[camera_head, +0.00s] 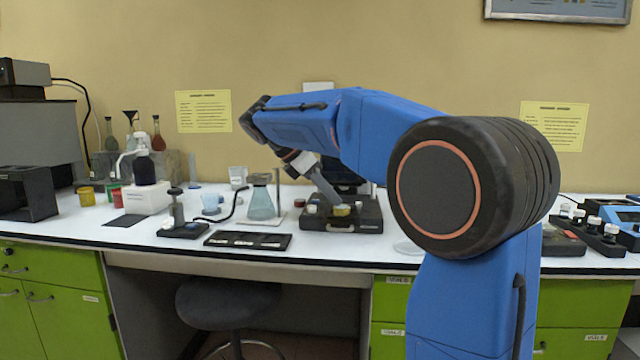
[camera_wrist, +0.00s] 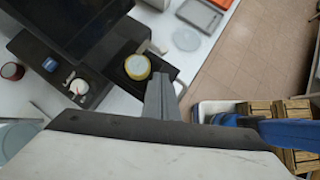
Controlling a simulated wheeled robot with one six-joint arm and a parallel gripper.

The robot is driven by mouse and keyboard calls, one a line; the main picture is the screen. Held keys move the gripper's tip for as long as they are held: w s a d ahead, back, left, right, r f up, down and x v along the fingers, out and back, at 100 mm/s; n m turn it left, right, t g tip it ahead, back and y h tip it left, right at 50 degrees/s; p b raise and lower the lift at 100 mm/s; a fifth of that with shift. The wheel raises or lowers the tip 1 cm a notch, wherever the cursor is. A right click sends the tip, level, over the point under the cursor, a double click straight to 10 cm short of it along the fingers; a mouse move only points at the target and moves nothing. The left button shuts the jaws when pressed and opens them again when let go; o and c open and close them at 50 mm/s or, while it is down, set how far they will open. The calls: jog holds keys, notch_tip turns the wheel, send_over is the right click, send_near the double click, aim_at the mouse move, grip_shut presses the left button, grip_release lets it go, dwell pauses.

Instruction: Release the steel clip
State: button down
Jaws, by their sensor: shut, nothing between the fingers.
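My gripper (camera_head: 326,192) points down over a black instrument (camera_head: 362,219) on the white bench. In the wrist view the gray fingers (camera_wrist: 161,97) are together with nothing between them. They are beside a yellow-rimmed round piece (camera_wrist: 137,67) on the instrument's black platform; the yellow piece also shows in the head view (camera_head: 342,210). A small pale lever-like part (camera_wrist: 147,46) stands beside the round piece, and I cannot tell whether it is the steel clip. No clip is clearly visible elsewhere. I cannot tell whether the fingers touch anything.
A dark screen (camera_wrist: 70,25) rises beside the platform, with a knob panel (camera_wrist: 76,86) below it. A conical flask on a stand (camera_head: 261,203), a black tray (camera_head: 247,241) and a small dark device (camera_head: 182,229) stand to the left. The bench's front edge is close.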

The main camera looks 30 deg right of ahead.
jog(key=shift+s+d+f, duration=0.15)
jog(key=shift+d+f, duration=0.05)
jog(key=shift+d, duration=0.85)
jog(key=shift+s+d+f, duration=0.15)
jog(key=shift+d+f, duration=0.05)
jog(key=shift+d, duration=0.85)
